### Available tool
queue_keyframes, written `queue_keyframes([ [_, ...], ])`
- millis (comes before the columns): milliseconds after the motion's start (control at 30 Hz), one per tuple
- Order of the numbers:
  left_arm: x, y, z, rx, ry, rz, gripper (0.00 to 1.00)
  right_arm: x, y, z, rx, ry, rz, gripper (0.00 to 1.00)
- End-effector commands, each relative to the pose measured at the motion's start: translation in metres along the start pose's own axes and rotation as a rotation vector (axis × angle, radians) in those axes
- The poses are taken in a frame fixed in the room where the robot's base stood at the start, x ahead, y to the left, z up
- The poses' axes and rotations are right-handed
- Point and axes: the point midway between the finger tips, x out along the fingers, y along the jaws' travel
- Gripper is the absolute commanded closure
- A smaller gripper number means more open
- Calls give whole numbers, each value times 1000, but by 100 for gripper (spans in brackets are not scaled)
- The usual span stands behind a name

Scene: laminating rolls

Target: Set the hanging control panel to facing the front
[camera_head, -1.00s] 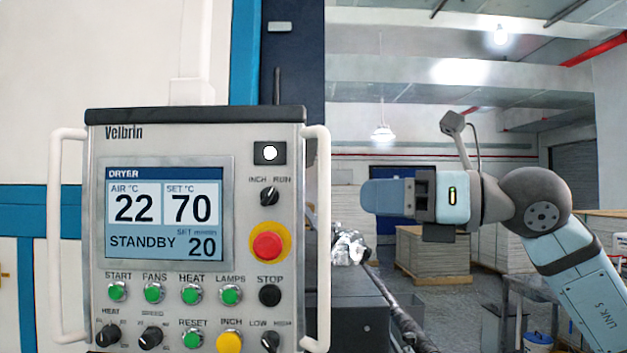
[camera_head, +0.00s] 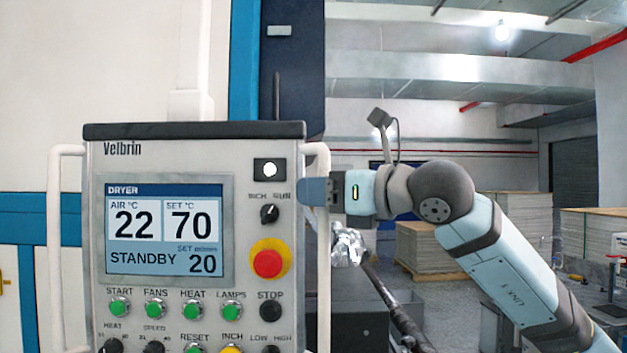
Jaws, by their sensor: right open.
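The hanging control panel (camera_head: 240,160), a grey box marked Velbrin, fills the left half of the head view. Its screen (camera_head: 165,230), knobs and buttons face me almost squarely. It has a white handle on its left side (camera_head: 54,240) and one on its right side (camera_head: 323,260). The bottom of the panel is cut off. My right gripper (camera_head: 311,190) is open, pointing left, with its blue fingers at the upper part of the right handle. They overlap the handle and the panel's edge in the picture; I cannot tell whether they touch. My left gripper is out of view.
A white post (camera_head: 192,104) rises behind the panel's top. A white and blue machine stands behind it. A dark machine part (camera_head: 357,315) and a long roller (camera_head: 400,318) lie below my right arm. Stacked pallets (camera_head: 428,248) stand farther back on the open floor.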

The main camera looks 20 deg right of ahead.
Motion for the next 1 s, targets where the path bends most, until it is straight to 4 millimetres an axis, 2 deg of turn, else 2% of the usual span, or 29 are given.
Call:
queue_keyframes([
  [133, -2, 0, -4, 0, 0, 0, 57, 11, 0, 1, 0, -1, 1, 56],
  [433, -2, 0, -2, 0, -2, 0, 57, 13, 0, 0, -1, -1, 1, 56],
  [467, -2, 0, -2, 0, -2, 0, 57, 13, 0, 0, -1, -1, 1, 60],
  [633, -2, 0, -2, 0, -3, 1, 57, 13, 0, 0, -1, -1, 1, 99],
  [867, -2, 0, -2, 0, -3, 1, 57, 12, -1, 0, 0, 0, 3, 100],
  [1000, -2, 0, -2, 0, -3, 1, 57, 9, -8, -1, 1, 1, 18, 100],
])
